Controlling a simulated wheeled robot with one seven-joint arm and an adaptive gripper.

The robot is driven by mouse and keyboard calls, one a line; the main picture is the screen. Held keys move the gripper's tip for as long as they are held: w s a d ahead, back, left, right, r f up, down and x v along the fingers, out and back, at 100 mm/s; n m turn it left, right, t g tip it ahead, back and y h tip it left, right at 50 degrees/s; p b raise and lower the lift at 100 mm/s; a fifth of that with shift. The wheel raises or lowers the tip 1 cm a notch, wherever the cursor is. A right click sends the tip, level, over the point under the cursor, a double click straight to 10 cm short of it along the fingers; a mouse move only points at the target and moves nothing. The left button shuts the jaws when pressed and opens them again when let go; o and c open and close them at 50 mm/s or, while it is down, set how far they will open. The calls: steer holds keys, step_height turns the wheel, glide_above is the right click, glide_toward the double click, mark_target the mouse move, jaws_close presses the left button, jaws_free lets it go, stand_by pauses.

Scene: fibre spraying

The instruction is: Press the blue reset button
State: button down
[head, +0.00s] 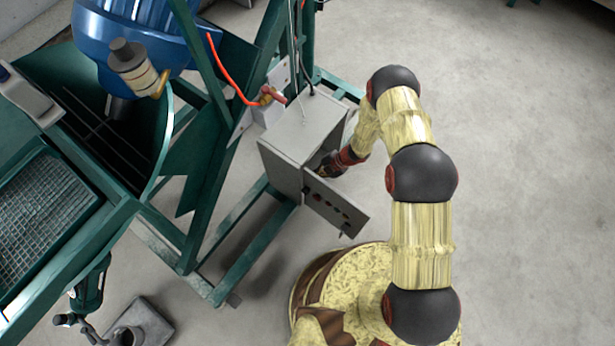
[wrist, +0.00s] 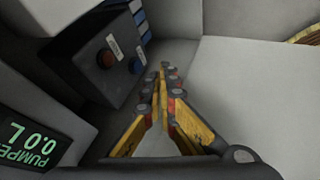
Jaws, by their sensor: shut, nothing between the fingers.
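The blue button (wrist: 135,65) is on the front of a dark control box (wrist: 88,72) in the wrist view, beside a red button (wrist: 107,59). Each has a small white label. My gripper (wrist: 163,72) is shut and empty, its fingertips just to the right of the blue button. I cannot tell whether they touch it. In the head view my gripper (head: 326,168) reaches into the open side of the grey cabinet (head: 297,135); the blue button is hidden there.
The cabinet door (head: 335,207) hangs open below my gripper. Green frame posts and an orange hose (head: 228,75) stand left of the cabinet. The floor at right is clear.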

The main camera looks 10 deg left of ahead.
steer(key=p+v, duration=0.2)
steer(key=v, duration=0.4)
steer(key=shift+d, duration=0.2)
stand_by(0.4)
